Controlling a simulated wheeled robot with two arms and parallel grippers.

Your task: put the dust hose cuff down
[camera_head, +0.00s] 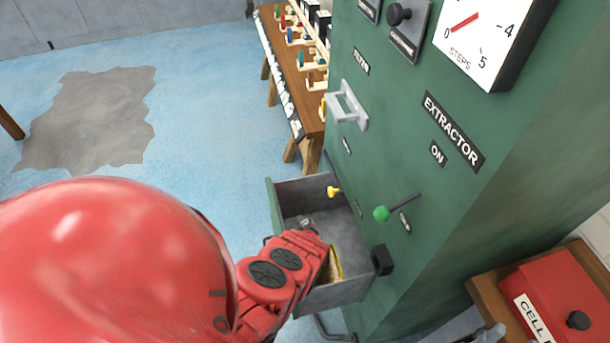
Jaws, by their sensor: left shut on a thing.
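My left arm comes in from the lower left, and its gripper (325,258) is at the open drawer (283,208) of the green extractor cabinet (400,160). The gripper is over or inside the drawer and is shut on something. My own red wrist hides most of the held thing, so I cannot make out the dust hose cuff clearly. A yellowish piece (337,264) shows just right of the fingers, and a small grey piece (306,223) shows behind them. I cannot tell whether either is the cuff. My right gripper cannot be made out.
A green-knobbed lever (382,213) and a grey handle (346,105) stick out from the cabinet front. A wooden bench (308,112) with coloured clamps stands behind. A red box (555,300) sits at lower right. The blue floor (205,110) at left is clear.

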